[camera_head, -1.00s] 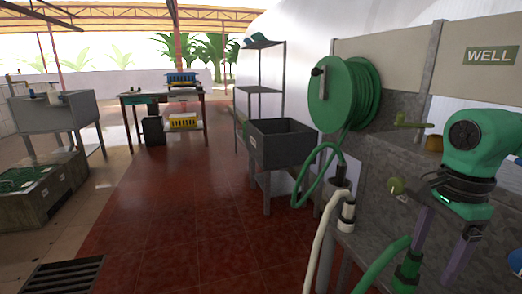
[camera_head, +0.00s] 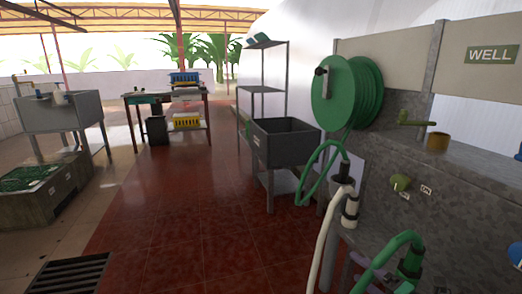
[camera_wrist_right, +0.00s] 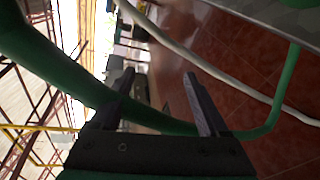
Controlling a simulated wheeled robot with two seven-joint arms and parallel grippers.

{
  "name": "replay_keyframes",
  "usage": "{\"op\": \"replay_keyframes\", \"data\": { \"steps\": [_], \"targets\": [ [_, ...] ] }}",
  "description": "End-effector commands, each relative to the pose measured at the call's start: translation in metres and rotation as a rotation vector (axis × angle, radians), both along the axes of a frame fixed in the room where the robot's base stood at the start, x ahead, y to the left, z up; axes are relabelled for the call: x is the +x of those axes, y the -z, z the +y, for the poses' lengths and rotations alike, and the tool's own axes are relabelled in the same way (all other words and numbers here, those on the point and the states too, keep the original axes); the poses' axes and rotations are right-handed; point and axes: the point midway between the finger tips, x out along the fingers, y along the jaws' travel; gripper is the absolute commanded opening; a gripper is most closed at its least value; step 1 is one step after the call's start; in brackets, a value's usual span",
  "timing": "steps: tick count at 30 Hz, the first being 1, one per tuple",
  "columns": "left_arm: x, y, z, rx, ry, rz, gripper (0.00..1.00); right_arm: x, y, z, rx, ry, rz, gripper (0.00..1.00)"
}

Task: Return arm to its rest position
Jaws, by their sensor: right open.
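My right gripper (camera_head: 372,270) is low at the right of the head view, partly cut off by the bottom edge, with its purple-grey fingers by the green hose (camera_head: 378,262). In the right wrist view the two fingers (camera_wrist_right: 159,80) are apart, with nothing clamped between them. The green hose (camera_wrist_right: 268,131) crosses that view behind the fingers; I cannot tell how far it is from them. My left arm and gripper are not in view.
A stone counter (camera_head: 460,200) with a yellow-brown cup (camera_head: 437,141) fills the right side. A green hose reel (camera_head: 345,92) hangs on the wall. The red floor (camera_head: 190,230) is clear.

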Motion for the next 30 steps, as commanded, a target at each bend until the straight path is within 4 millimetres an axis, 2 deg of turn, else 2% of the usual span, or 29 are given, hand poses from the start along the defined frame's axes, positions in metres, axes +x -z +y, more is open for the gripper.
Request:
{"op": "replay_keyframes", "data": {
  "steps": [1, 3, 6, 9, 13, 18, 20, 26, 30],
  "targets": [
    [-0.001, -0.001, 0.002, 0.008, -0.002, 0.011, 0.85, -0.010, 0.031, -0.005, 0.203, 0.168, 0.127, 0.78],
    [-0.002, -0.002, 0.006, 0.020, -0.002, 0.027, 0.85, -0.031, 0.077, -0.009, 0.455, 0.397, 0.321, 0.78],
    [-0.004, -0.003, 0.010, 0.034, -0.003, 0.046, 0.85, -0.068, 0.129, 0.002, 0.722, 0.645, 0.560, 0.78],
    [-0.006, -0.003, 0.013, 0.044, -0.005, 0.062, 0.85, -0.103, 0.164, 0.022, 0.907, 0.825, 0.756, 0.78],
    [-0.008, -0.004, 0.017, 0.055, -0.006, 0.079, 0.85, -0.144, 0.191, 0.055, 1.086, 1.006, 0.977, 0.78],
    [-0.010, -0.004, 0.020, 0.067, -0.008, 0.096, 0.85, -0.193, 0.205, 0.103, 1.259, 1.195, 1.247, 0.78],
    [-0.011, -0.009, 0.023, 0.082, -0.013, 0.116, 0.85, -0.193, 0.200, 0.098, 1.235, 1.223, 1.243, 0.78],
    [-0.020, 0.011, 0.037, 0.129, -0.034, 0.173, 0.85, -0.202, 0.221, 0.083, 1.182, 1.300, 1.232, 0.78],
    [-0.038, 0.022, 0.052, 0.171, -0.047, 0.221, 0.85, -0.220, 0.232, 0.067, 1.134, 1.363, 1.226, 0.78]
  ]
}}
